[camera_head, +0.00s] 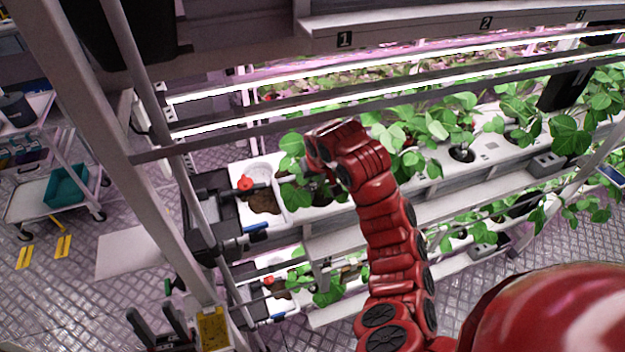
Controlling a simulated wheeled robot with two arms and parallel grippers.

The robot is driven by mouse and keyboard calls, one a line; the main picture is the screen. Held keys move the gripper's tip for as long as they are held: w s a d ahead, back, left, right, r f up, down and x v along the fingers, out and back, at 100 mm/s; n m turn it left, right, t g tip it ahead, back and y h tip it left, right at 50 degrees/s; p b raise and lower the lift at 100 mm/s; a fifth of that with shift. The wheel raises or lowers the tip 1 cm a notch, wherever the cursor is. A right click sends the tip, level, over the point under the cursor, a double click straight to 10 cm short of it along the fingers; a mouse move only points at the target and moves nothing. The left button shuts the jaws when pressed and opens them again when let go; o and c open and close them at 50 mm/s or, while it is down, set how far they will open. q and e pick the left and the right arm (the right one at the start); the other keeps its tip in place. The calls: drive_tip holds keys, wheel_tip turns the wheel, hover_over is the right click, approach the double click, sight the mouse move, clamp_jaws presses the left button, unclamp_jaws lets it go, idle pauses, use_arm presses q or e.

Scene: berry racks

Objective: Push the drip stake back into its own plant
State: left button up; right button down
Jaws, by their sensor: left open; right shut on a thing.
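My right arm reaches up from the lower right to the white planting trough (279,188). My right gripper (322,181) is at the leafy plant (294,180) nearest the trough's left end. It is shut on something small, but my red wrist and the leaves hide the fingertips. I cannot make out the drip stake. I cannot tell whether it touches the plant's pot. My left gripper (157,322) is low at the left, its two black fingers apart and empty, well away from the trough.
Rack posts and bright light bars (380,80) cross above the trough. A red valve (245,183) and black fittings sit at its left end. More plants (462,150) stand to the right. A lower trough lies beneath. A trolley with a teal bin (66,186) stands far left.

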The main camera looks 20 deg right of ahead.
sight(313, 189)
drive_tip(key=shift+f+b, duration=0.3)
drive_tip(key=shift+f, duration=0.1)
idle(0.5)
drive_tip(key=shift+f, duration=0.3)
idle(0.4)
drive_tip(key=shift+f+b, duration=1)
drive_tip(key=shift+f, duration=0.5)
drive_tip(key=shift+c, duration=0.7)
unclamp_jaws()
drive_tip(key=shift+r, duration=0.1)
